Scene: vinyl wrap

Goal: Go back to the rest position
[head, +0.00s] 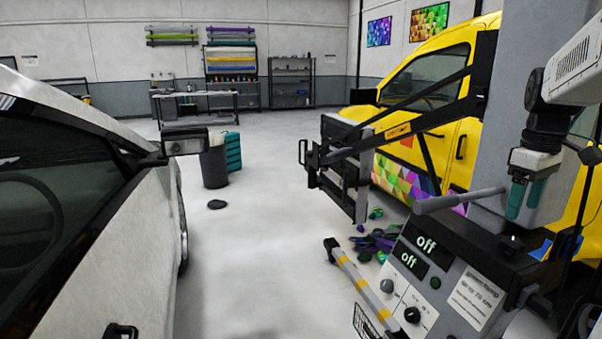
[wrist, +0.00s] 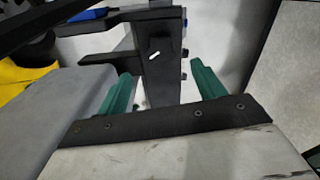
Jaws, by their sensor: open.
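My gripper (head: 525,198) is at the right of the head view, pointing down, with two green fingers apart and nothing between them. It hangs above the back of the grey control panel (head: 455,272), close to the grey column (head: 525,60). In the wrist view my gripper (wrist: 160,92) shows its two green fingers spread, with a dark bracket (wrist: 158,50) behind them. I cannot tell whether the fingers touch anything.
A yellow van (head: 440,110) stands behind the black lift arm (head: 400,132). A white car (head: 80,230) is at the left. A dark bin (head: 214,168) and teal drawers (head: 233,152) stand farther back.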

